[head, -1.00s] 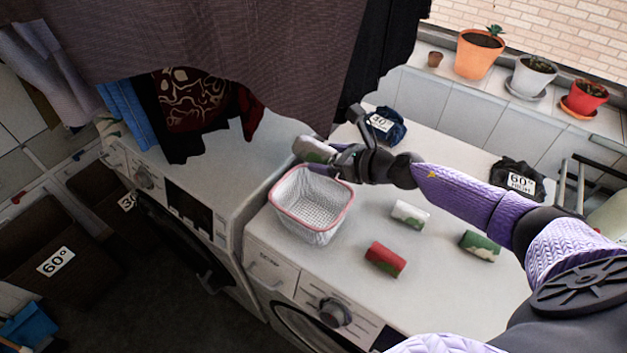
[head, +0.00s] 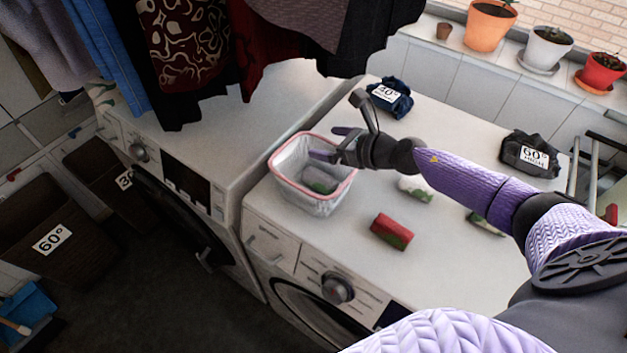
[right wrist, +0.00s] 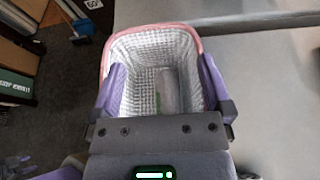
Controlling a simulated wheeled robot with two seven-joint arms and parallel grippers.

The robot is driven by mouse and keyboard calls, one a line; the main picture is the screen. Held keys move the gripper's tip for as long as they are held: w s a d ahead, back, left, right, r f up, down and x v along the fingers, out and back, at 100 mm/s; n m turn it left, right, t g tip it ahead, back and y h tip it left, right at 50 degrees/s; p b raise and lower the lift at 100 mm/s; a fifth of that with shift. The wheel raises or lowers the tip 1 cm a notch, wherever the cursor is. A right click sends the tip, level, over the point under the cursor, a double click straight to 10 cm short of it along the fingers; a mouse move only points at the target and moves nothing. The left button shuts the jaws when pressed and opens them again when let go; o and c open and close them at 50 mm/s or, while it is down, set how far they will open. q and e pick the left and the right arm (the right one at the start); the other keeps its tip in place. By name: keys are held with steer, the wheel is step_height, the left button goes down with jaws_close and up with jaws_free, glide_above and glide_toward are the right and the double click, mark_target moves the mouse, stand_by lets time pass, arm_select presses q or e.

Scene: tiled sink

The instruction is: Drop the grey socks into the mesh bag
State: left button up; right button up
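The mesh bag (head: 305,202) is a white mesh basket with a pink rim. It stands open on the right-hand washing machine, and its inside fills the middle of the right wrist view (right wrist: 152,52). The rolled grey socks (head: 320,181) lie inside the bag in the head view, by its right side. My right gripper (head: 335,144) is open and empty above the bag's back right rim. In the right wrist view its two purple fingers stand wide apart (right wrist: 160,75).
A red sock roll (head: 392,231), a white-and-green roll (head: 415,188) and a partly hidden green roll (head: 485,224) lie right of the bag. A blue bundle (head: 391,97) and a black bundle (head: 529,154) sit farther back. Clothes (head: 190,45) hang above the left machine.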

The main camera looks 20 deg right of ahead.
steer(key=b+v, duration=0.1)
steer(key=v, duration=0.9)
stand_by(0.4)
